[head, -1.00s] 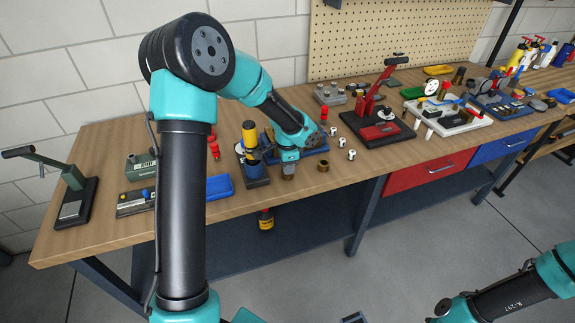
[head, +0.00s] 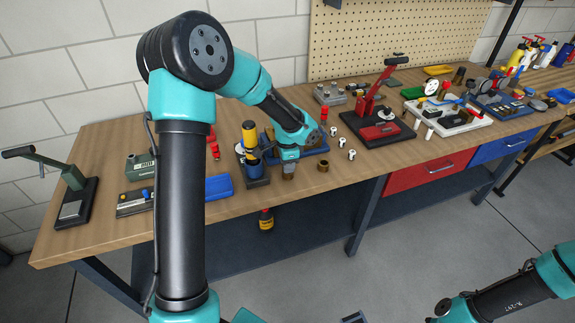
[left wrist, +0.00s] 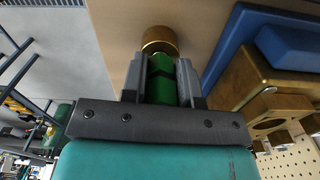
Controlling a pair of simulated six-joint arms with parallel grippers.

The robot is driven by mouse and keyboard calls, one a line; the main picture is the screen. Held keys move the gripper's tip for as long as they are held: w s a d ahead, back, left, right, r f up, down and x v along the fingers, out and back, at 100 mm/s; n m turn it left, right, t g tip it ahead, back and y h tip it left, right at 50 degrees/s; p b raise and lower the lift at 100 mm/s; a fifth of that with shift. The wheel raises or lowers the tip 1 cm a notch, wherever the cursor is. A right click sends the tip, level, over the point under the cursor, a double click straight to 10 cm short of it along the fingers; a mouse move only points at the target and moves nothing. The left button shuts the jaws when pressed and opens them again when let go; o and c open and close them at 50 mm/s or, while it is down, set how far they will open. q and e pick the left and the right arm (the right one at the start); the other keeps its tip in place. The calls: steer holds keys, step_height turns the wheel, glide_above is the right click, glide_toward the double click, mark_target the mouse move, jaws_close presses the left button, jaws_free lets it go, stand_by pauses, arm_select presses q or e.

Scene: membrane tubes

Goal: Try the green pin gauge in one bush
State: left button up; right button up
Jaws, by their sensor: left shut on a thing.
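My left gripper (head: 288,172) is low over the front part of the bench, its fingers small in the head view. In the left wrist view my left gripper (left wrist: 161,82) is shut on the green pin gauge (left wrist: 162,80). The gauge's far end meets a brass bush (left wrist: 159,38), which hides it; I cannot tell how deep it sits or whether it is only against the top. Another brass bush (head: 323,165) stands on the wood just right of the gripper.
A blue tray (left wrist: 221,58) with a brass block (left wrist: 250,75) is close right of the gripper in the wrist view. A yellow-topped device (head: 251,150) stands left of the gripper. White pieces (head: 342,142) and a red-handled press (head: 376,100) are to the right. The bench's front edge is near.

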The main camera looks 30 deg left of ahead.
arm_select(q)
steer(key=shift+r, duration=2.65)
steer(key=shift+r, duration=0.1)
